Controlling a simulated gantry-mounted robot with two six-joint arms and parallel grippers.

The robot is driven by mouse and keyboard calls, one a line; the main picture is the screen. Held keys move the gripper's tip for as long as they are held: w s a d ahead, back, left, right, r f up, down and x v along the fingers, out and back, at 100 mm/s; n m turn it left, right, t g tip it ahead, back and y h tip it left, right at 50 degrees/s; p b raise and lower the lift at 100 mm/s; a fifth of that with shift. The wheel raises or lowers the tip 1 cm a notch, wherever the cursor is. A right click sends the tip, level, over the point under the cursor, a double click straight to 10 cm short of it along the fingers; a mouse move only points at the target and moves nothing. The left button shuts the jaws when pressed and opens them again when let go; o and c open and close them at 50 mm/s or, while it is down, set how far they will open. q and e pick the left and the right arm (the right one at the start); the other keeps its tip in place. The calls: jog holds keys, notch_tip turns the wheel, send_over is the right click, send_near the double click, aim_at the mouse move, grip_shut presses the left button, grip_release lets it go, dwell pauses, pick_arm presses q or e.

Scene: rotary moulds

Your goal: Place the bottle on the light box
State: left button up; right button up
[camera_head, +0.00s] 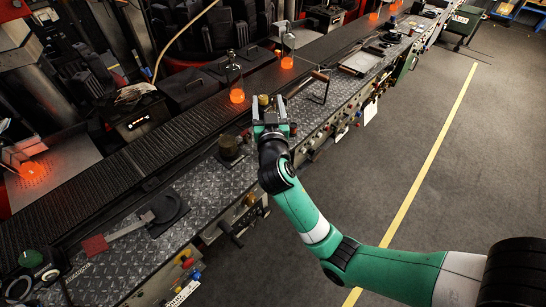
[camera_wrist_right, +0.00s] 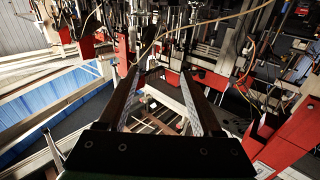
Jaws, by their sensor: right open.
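A clear bottle (camera_head: 236,80) with a glowing orange base stands upright on the dark conveyor. A second such bottle (camera_head: 288,48) stands farther along it. My right gripper (camera_head: 270,100) is over the near edge of the conveyor, to the right of and nearer than the first bottle, and apart from it. It is open and empty; its two fingers (camera_wrist_right: 169,78) also show in the right wrist view, with no bottle between them. I cannot tell which thing is the light box. My left gripper is not in view.
A ribbed metal ledge (camera_head: 215,195) with knobs and tools runs beside the conveyor (camera_head: 100,190). A long-handled tool (camera_head: 308,83) lies right of my right gripper. An orange glow (camera_head: 33,171) shows on a pale plate at left. The grey floor (camera_head: 440,180) is clear.

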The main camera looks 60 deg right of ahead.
jog(key=b, duration=0.3)
send_near(277, 109)
jog(key=x, duration=0.3)
jog(key=shift+g, duration=0.5)
jog(key=b+x, duration=0.1)
jog(key=x, duration=0.1)
jog(key=r+b+x, duration=0.1)
jog(key=x, duration=0.2)
jog(key=shift+w+d+r+b, duration=0.1)
jog(key=shift+w+d+b, duration=0.1)
jog(key=shift+w+b, duration=0.15)
jog(key=shift+w+d, duration=0.15)
jog(key=shift+d, duration=0.05)
jog(key=b+x, duration=0.1)
jog(key=x, duration=0.4)
jog(key=shift+d+r, duration=0.2)
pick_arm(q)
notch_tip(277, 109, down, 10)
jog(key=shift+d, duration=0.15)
pick_arm(e)
grip_shut()
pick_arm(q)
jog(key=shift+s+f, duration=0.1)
pick_arm(e)
jog(key=shift+r, duration=0.1)
